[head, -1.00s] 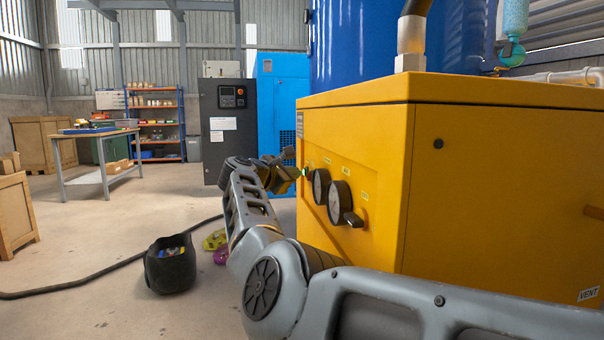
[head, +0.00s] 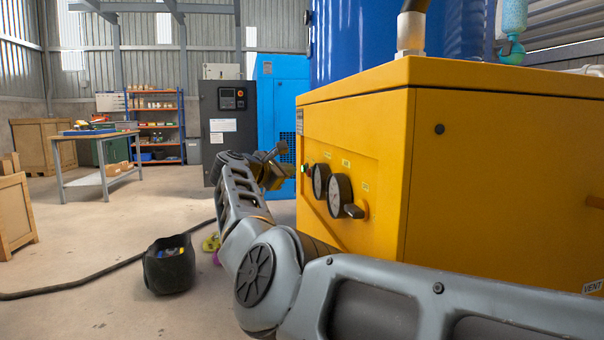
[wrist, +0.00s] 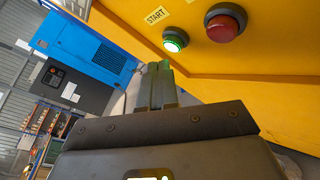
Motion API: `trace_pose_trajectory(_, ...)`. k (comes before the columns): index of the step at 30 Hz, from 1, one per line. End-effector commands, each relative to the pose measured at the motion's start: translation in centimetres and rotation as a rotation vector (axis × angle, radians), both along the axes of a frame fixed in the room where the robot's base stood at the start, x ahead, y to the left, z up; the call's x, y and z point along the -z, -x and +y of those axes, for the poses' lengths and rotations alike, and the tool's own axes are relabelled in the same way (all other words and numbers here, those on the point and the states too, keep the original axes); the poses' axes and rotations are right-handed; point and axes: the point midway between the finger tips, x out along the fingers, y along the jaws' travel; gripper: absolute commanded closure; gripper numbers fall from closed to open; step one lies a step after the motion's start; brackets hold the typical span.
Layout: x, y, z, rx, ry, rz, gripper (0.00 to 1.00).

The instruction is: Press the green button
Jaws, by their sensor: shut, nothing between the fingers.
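The green button (wrist: 175,40) sits on the yellow cabinet (wrist: 240,70) beside a START label (wrist: 157,16) in the wrist view. It looks lit, with a pale rim. My gripper (wrist: 160,68) is shut and empty, its fingertips just below and left of the button in that view, apart from it as far as I can tell. In the head view my gripper (head: 279,150) is left of the yellow cabinet's front panel (head: 345,150), with a gap between them.
A larger red button (wrist: 225,22) sits right of the green one. Two gauges (head: 340,196) and a black-handled valve (head: 354,211) are lower on the panel. A black bucket (head: 168,265) and a hose (head: 95,279) lie on the floor to the left.

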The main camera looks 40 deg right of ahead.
Motion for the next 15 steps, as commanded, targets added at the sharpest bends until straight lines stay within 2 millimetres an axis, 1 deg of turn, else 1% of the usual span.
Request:
trace_pose_trajectory(8,0.2,-0.2,0.3,-0.001,0.0,0.0,1.0)
trace_pose_trajectory(15,0.4,-1.0,2.3,-0.002,0.0,-0.001,1.0)
